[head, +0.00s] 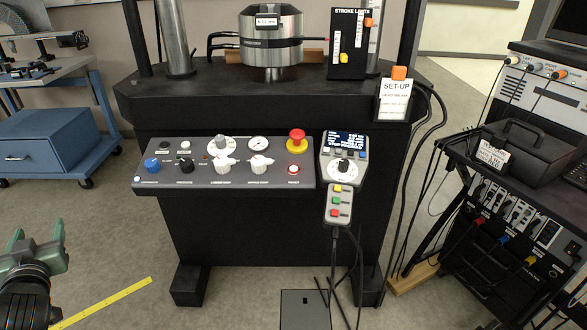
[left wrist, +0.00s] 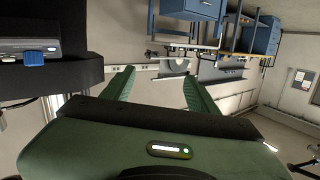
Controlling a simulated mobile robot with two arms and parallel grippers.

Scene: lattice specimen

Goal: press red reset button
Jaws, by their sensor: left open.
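The small red reset button (head: 293,169) sits in a pale ring at the lower right of the sloped grey control panel (head: 225,178), above a label that seems to read RESET. A larger red mushroom button (head: 297,138) on a yellow base is just above it. My left gripper (head: 38,243) is at the lower left of the head view, well left of the panel and apart from it. Its green fingers are spread and empty in the left wrist view (left wrist: 158,82). That view shows a blue knob (left wrist: 35,58) at its left edge, but not the reset button. My right gripper is not seen.
A pendant (head: 345,158) with a screen and dial hangs right of the panel, above a box with yellow, green and red buttons (head: 338,205). Cables hang at the right. A blue cabinet cart (head: 45,140) stands left. Floor is open between cart and press, with a yellow strip (head: 105,302).

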